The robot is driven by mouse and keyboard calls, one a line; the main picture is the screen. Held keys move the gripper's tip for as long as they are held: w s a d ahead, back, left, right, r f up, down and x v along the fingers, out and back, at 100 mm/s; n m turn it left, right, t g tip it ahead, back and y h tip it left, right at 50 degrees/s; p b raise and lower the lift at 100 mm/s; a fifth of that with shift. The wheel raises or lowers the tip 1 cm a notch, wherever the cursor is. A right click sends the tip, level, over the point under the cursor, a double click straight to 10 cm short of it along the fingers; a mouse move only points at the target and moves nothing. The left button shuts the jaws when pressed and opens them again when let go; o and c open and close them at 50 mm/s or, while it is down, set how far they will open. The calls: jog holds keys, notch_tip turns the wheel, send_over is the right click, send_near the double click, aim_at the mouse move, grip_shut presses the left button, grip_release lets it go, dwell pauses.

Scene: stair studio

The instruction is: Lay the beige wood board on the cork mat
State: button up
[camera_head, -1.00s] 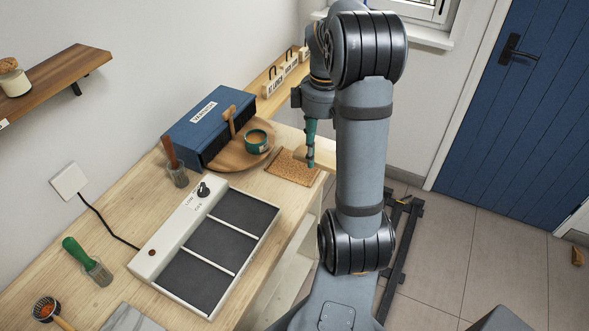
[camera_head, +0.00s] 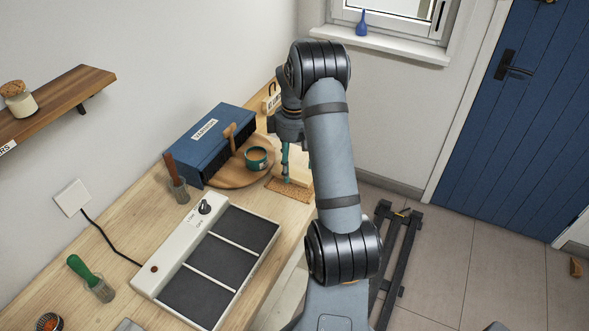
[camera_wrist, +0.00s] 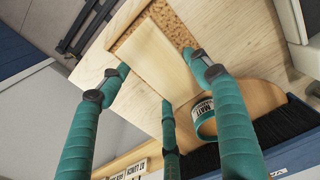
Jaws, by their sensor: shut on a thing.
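The beige wood board (camera_head: 301,175) is in my gripper (camera_head: 286,172), partly hidden behind my arm in the head view. In the wrist view the board (camera_wrist: 158,62) lies between the teal fingers of my gripper (camera_wrist: 160,75). The cork mat (camera_head: 286,188) lies on the bench under the board. In the wrist view brown cork (camera_wrist: 172,24) shows past the board's far end and along its sides. The board overlaps the mat; whether it touches it I cannot tell.
A white panel with dark compartments (camera_head: 215,243) lies in front. The bench edge is just right of the mat.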

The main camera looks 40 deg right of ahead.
aim_at(294, 168)
jog(key=shift+f, duration=1.35)
jog(key=shift+f, duration=0.2)
jog(key=o, duration=1.2)
jog(key=shift+c, duration=0.2)
notch_tip(294, 168, up, 12)
jog(key=shift+s+r, duration=0.1)
jog(key=shift+r, duration=0.15)
